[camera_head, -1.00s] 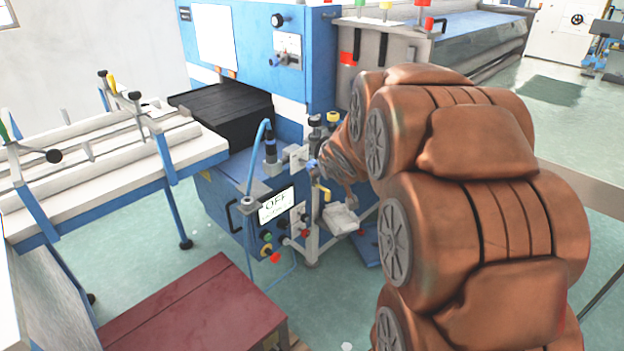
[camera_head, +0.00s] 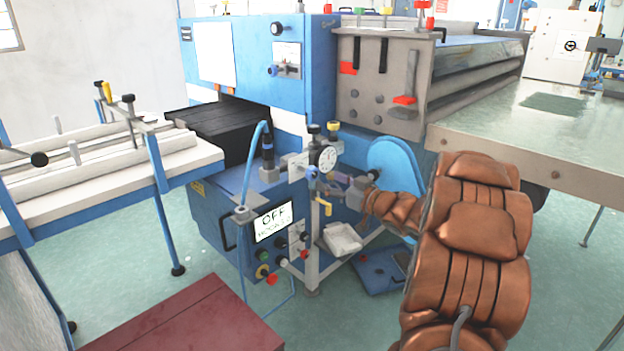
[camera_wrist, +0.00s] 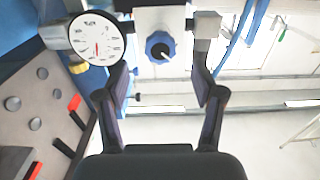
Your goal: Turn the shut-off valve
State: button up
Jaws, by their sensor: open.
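A pipe assembly at the front of the blue machine carries a round white gauge (camera_head: 328,159), a small blue knob (camera_head: 311,172) and a yellow lever handle (camera_head: 323,206) below them. I cannot tell for sure which part is the shut-off valve. My gripper (camera_head: 334,184) is beside this assembly, close to the blue knob. In the wrist view, my gripper (camera_wrist: 162,88) is open with nothing between its fingers. The blue knob (camera_wrist: 160,46) sits ahead, centred beyond the fingertips and apart from them. The gauge (camera_wrist: 95,39) is to its left.
A grey tray (camera_head: 342,238) lies under my gripper. A steel table (camera_head: 560,140) is at right, a roller table (camera_head: 100,185) at left, a red-brown box (camera_head: 190,320) in front.

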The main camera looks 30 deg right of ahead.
aim_at(315, 175)
jog(key=shift+b+x, duration=0.4)
jog(key=shift+x, duration=3.35)
jog(key=c, duration=1.2)
jog(key=shift+o, duration=0.2)
